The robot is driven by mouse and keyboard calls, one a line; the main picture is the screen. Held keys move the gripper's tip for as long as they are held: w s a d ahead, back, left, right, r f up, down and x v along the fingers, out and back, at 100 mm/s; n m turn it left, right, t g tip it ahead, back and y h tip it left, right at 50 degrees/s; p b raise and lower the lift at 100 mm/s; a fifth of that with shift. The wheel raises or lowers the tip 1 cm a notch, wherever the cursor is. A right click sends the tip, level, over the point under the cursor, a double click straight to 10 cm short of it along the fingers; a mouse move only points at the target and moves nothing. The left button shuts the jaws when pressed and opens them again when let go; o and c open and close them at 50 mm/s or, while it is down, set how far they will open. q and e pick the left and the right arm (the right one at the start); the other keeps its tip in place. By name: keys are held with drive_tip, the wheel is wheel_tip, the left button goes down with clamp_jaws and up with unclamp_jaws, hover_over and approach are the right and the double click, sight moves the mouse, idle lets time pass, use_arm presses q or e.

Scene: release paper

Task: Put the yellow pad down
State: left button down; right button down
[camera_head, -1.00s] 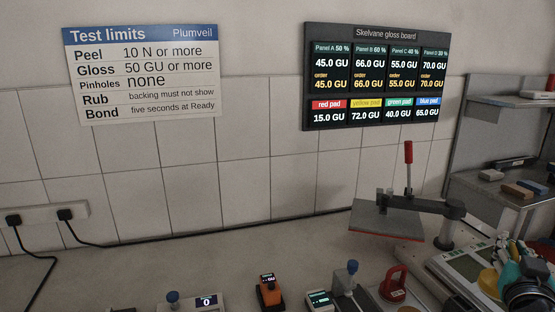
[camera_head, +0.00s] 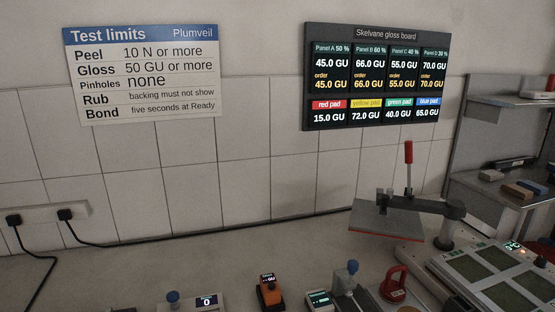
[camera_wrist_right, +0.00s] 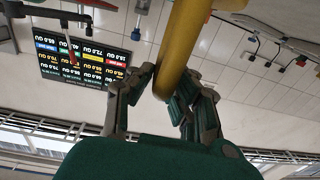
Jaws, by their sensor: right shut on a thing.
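My right gripper (camera_wrist_right: 172,95) shows only in the right wrist view, its fingers closed on a yellow thing. This is the yellow pad (camera_wrist_right: 184,42), of which a rounded yellow part runs up out of the top of the picture. The rest of the pad is cut off, and I cannot see any surface touching it. The head view shows neither the pad nor my right gripper. My left gripper is in neither view.
In the head view, a device with grey-green panels (camera_head: 497,262) lies at the right. A press with a red lever (camera_head: 408,153) stands behind it. An orange meter (camera_head: 268,291) and a red-handled tool (camera_head: 395,284) are at the front. The bench at left centre (camera_head: 150,268) is clear.

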drive_tip(key=shift+s+a+f+n+y, duration=0.15)
drive_tip(key=shift+s+a+f+y, duration=0.1)
drive_tip(key=shift+s+a, duration=0.2)
drive_tip(key=shift+s+a+f+n+y, duration=0.1)
drive_tip(key=shift+s+a+n+y, duration=0.05)
drive_tip(key=shift+s+a+y, duration=0.2)
drive_tip(key=shift+w+a+r+m+t+h, duration=0.1)
drive_tip(key=shift+r+m+t+h, duration=0.1)
drive_tip(key=shift+m+h, duration=0.4)
drive_tip(key=shift+w+a+r+m+t+h, duration=0.15)
drive_tip(key=shift+m+h, duration=0.15)
drive_tip(key=shift+h, duration=0.6)
drive_tip(key=shift+w+a+r+m+h, duration=0.15)
drive_tip(key=shift+r+m+h, duration=0.1)
drive_tip(key=shift+m+h, duration=0.6)
drive_tip(key=shift+w+r+m+h, duration=0.2)
drive_tip(key=shift+m+h, duration=0.25)
drive_tip(key=shift+h, duration=0.7)
